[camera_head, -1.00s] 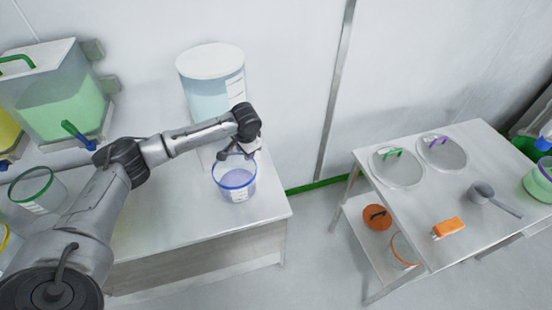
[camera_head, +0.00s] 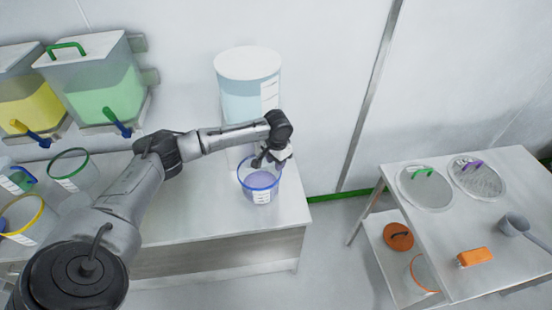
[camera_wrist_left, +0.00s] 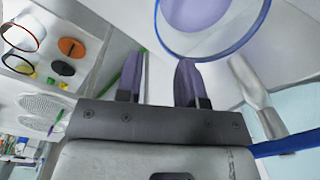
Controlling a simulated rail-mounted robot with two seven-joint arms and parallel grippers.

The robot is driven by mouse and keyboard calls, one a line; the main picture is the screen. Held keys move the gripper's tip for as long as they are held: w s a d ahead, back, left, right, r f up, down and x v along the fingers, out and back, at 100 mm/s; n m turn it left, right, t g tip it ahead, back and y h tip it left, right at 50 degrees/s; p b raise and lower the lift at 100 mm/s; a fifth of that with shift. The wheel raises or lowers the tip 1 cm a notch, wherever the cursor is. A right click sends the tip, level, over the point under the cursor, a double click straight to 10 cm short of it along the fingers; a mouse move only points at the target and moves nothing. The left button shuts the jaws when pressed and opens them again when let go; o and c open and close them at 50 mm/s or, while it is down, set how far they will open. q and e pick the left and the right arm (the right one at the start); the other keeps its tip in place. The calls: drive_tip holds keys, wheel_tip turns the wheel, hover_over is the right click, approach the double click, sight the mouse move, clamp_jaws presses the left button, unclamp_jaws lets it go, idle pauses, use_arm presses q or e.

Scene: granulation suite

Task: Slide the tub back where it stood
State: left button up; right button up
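The tub (camera_head: 262,189), clear with a blue rim, a white label and purple contents, stands upright on the white bench (camera_head: 213,220), near its right end. It also shows in part at the top of the left wrist view (camera_wrist_left: 235,42). My left gripper (camera_head: 264,160) is at the tub's back rim, just in front of the tall container. In the left wrist view its two purple-grey fingers (camera_wrist_left: 158,72) are apart with nothing seen between them, and the right fingertip is close to the rim. Whether it touches the tub is not clear. My right gripper is not in view.
A tall white-lidded container (camera_head: 246,90) stands behind the tub. Yellow (camera_head: 28,108) and green (camera_head: 110,95) hoppers and green-rimmed (camera_head: 72,172) and yellow-rimmed (camera_head: 28,220) tubs are at left. A side table (camera_head: 440,228) holds lids, a scoop (camera_head: 514,224) and an orange item (camera_head: 474,257).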

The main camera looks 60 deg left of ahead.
use_arm(q)
drive_tip(key=f, duration=0.8)
drive_tip(key=f+b, duration=0.1)
drive_tip(key=f, duration=0.3)
drive_tip(key=shift+s+a+f, duration=0.1)
drive_tip(key=shift+a+f, duration=0.05)
drive_tip(key=shift+a, duration=0.1)
drive_tip(key=shift+c, duration=0.4)
clamp_jaws()
